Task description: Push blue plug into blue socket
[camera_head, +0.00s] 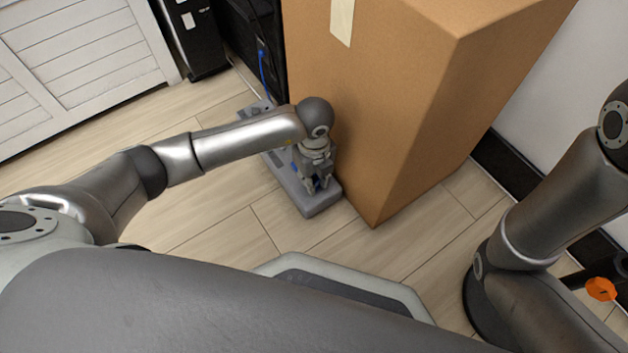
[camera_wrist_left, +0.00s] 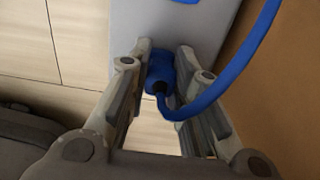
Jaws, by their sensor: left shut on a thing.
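The blue plug (camera_wrist_left: 160,70) is between the fingers of my left gripper (camera_wrist_left: 162,78), which is shut on it. A thick blue cable (camera_wrist_left: 236,68) curves from the plug up to the right. In the head view my left gripper (camera_head: 317,186) points down over the near end of a grey power strip (camera_head: 321,205) on the floor. The strip's grey top also shows in the left wrist view (camera_wrist_left: 185,28), with small blue patches. I cannot tell which patch is the blue socket, or whether the plug touches it. My right gripper is out of view.
A tall cardboard box (camera_head: 400,110) stands close along the strip's right side. A black cabinet (camera_head: 255,40) and a white slatted panel (camera_head: 75,60) stand behind. The wooden floor (camera_head: 220,235) left of the strip is clear. An orange part (camera_head: 601,289) shows at lower right.

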